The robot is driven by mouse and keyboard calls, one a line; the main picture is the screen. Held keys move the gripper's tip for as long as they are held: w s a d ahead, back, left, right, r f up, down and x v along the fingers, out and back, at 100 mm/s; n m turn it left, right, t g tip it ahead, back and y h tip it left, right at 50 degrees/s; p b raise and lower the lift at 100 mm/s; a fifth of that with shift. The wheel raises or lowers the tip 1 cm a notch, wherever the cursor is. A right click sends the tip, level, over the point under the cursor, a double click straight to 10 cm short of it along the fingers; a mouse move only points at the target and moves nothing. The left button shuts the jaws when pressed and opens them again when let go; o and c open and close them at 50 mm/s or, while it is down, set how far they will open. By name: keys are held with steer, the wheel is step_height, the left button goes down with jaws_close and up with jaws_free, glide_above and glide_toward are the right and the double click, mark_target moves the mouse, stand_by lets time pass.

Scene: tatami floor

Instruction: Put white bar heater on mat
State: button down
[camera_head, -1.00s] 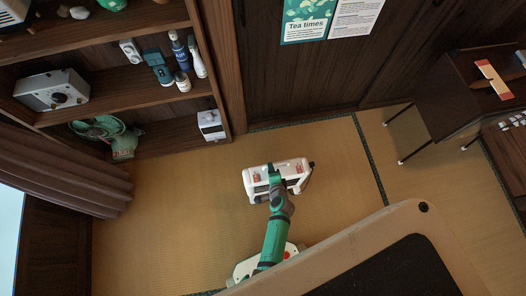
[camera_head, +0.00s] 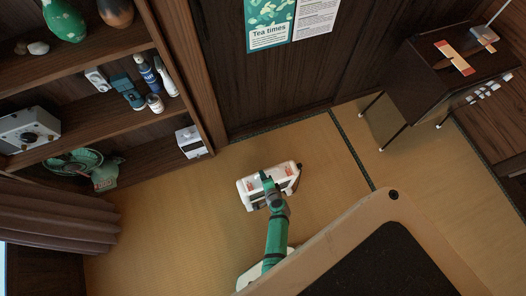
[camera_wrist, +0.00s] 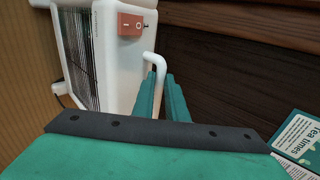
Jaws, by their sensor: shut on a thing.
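The white bar heater (camera_head: 289,184) is in my gripper (camera_head: 266,178), above or on the tatami floor; I cannot tell its height. In the wrist view the heater (camera_wrist: 116,72) shows a white casing, a dark barred grille and an orange rocker switch. A bent white handle runs down between the green fingers of my gripper (camera_wrist: 162,92), which are shut on it. No separate mat stands out; the tatami floor (camera_head: 185,245) has dark green border strips.
A wooden shelf unit (camera_head: 125,72) with bottles and appliances stands at left. A small white device (camera_head: 190,141) sits at its lower right end. A dark low table (camera_head: 430,70) with thin legs stands at right. The floor around the heater looks clear.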

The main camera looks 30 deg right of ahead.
steer(key=shift+s+d+f, duration=0.15)
steer(key=c, duration=1.8)
jaws_free()
steer(key=shift+s+f, duration=0.15)
steer(key=shift+s, duration=0.05)
steer(key=shift+o, duration=0.2)
steer(key=shift+w, duration=0.1)
steer(key=shift+s+a+r, duration=0.25)
steer(key=shift+s+r, duration=0.15)
steer(key=shift+r, duration=0.05)
steer(key=v, duration=1)
steer(key=shift+s+r, duration=0.3)
steer(key=shift+a, duration=0.1)
